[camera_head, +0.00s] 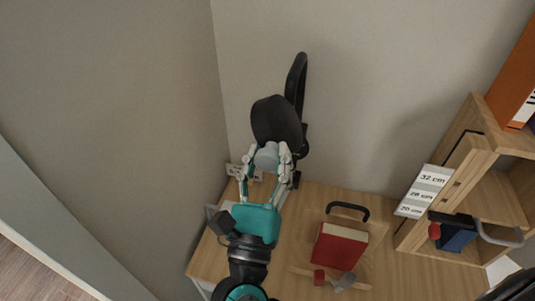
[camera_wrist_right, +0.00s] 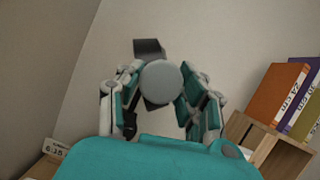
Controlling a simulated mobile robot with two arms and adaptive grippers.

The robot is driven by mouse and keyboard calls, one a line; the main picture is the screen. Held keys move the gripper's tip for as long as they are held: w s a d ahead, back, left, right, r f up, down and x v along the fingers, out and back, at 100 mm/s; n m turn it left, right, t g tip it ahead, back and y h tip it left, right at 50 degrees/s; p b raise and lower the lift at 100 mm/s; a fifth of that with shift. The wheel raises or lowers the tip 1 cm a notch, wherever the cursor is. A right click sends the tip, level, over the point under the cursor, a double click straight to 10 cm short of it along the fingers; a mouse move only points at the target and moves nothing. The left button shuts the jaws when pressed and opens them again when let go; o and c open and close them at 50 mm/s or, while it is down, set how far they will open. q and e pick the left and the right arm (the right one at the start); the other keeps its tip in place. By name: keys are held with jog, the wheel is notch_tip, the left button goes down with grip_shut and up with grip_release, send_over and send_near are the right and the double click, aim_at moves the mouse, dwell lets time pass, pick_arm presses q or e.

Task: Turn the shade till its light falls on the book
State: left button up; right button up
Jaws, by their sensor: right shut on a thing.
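The black lamp shade (camera_head: 275,115) hangs from a curved black lamp arm (camera_head: 297,80) near the wall. A pale grey round knob (camera_head: 266,157) sticks out from the shade. My right gripper (camera_head: 265,165) is shut on this knob, one finger on each side. In the right wrist view the knob's round end (camera_wrist_right: 160,82) sits between the fingers (camera_wrist_right: 158,100), with part of the dark shade (camera_wrist_right: 149,47) behind it. My left gripper is out of view.
A wooden shelf (camera_head: 465,165) stands at the right, with a height label (camera_head: 424,190) and binders (camera_head: 513,85). A blue item (camera_head: 457,236) sits in it. Small red and grey pieces (camera_head: 319,277) lie before the book. A small card (camera_head: 240,172) stands near the lamp.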

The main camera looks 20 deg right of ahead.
jog(key=n+y+p, duration=0.1)
jog(key=n, duration=0.1)
jog(key=n+y+p, duration=0.1)
jog(key=shift+r+n+t, duration=0.3)
jog(key=shift+n, duration=0.1)
jog(key=shift+f+n+y+p, duration=0.15)
jog(key=shift+n+y+p, duration=0.15)
jog(key=shift+n+p, duration=0.35)
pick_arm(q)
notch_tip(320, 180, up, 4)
pick_arm(e)
jog(key=shift+f, duration=0.1)
jog(key=o, duration=1.2)
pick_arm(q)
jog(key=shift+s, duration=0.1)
pick_arm(e)
jog(key=v, duration=1.2)
jog(key=shift+s+d+f, duration=0.1)
